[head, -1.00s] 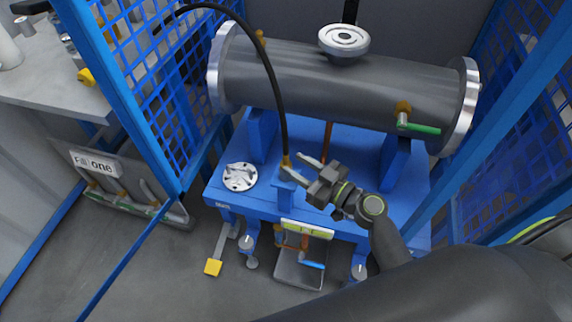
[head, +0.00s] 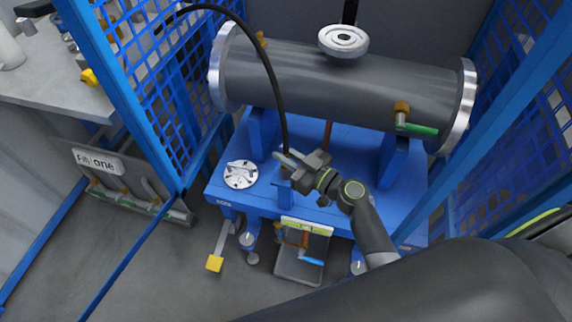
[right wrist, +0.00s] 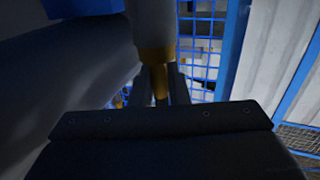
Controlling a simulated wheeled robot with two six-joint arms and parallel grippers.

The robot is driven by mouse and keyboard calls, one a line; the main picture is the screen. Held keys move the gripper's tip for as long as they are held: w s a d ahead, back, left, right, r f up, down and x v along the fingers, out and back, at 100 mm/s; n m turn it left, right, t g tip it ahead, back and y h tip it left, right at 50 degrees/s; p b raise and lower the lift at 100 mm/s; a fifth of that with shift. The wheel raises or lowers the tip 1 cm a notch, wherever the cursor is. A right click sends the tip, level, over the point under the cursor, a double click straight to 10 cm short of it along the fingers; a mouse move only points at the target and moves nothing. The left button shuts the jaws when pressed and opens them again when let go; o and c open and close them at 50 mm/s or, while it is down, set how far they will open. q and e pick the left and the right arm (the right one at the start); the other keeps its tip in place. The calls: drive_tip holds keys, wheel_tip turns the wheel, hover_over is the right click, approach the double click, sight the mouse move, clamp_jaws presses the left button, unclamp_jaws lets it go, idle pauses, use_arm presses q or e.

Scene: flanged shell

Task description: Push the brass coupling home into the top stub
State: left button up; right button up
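A black hose (head: 271,75) arches down to the blue stand, and its lower end with the brass coupling is at my right gripper (head: 284,159). The gripper mostly hides the coupling in the head view. In the right wrist view, a grey cylinder with a brass collar (right wrist: 155,54) narrows to a brass stem between my two dark fingers (right wrist: 161,85). I cannot tell whether the fingers touch it. A small brass fitting (head: 262,39) sits at the top left of the grey shell (head: 335,85); I cannot tell whether it is the top stub. My left gripper is not in view.
The flanged shell lies on a blue stand (head: 345,160). A brass valve with a green handle (head: 418,129) sticks out at its right. A silver disc (head: 240,174) lies on the stand's left. Blue mesh panels (head: 150,90) close in both sides.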

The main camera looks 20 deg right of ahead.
clamp_jaws()
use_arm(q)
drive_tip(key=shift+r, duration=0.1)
use_arm(e)
drive_tip(key=shift+r, duration=0.1)
